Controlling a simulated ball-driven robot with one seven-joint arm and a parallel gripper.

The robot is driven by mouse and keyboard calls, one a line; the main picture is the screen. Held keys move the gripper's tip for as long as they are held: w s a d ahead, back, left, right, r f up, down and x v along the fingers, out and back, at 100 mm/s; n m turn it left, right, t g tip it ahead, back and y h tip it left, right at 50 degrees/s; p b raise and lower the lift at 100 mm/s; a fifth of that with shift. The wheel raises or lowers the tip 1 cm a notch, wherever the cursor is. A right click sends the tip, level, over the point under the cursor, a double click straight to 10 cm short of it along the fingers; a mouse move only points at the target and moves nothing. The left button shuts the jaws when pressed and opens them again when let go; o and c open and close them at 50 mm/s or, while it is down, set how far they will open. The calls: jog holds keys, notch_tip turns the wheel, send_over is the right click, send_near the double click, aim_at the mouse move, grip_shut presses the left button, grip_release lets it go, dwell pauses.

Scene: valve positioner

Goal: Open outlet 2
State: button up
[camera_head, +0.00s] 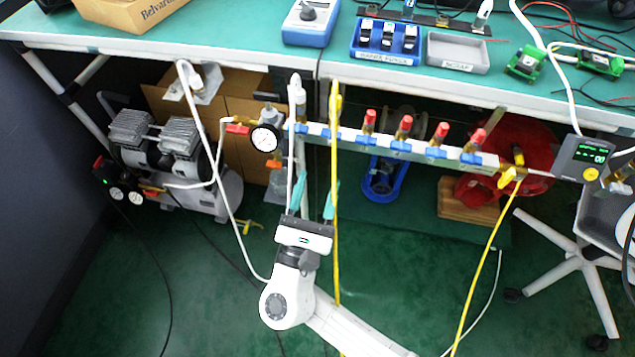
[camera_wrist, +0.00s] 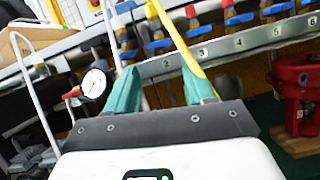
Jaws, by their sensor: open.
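The outlet rail (camera_head: 385,144) is a pale bar under the table edge with a row of blue-handled valves. In the wrist view, plate numbers from 2 to 6 show on the rail (camera_wrist: 220,47). A blue handle (camera_wrist: 158,47) sits above the number 2, lying roughly along the rail, with a yellow hose (camera_wrist: 172,38) crossing close beside it. My gripper (camera_head: 314,198) is open and empty below the rail's left part. In the wrist view, its two teal fingers (camera_wrist: 158,90) stand apart below the number 2, touching no valve that I can see.
A round pressure gauge (camera_head: 265,138) with a red handle (camera_head: 237,128) sits left of the rail. The yellow hose (camera_head: 336,230) hangs close to my gripper. A compressor (camera_head: 165,160) stands at left, a red reel (camera_head: 515,155) at right. The workbench (camera_head: 230,35) overhangs the rail.

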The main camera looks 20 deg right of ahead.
jog(key=g+y+p, duration=0.2)
jog(key=p, duration=0.4)
send_near(330, 137)
jog(key=s+r, duration=0.1)
jog(key=s, duration=0.1)
jog(key=shift+a+y+p, duration=0.55)
jog(key=shift+y+p, duration=0.15)
jog(key=shift+p, duration=0.1)
jog(key=shift+n+g, duration=0.3)
jog(key=shift+g, duration=0.1)
jog(key=b+x, duration=0.1)
jog(key=x, duration=0.9)
jog(key=shift+s+r, duration=0.1)
jog(key=shift+c, duration=0.5)
jog(key=c, duration=0.7)
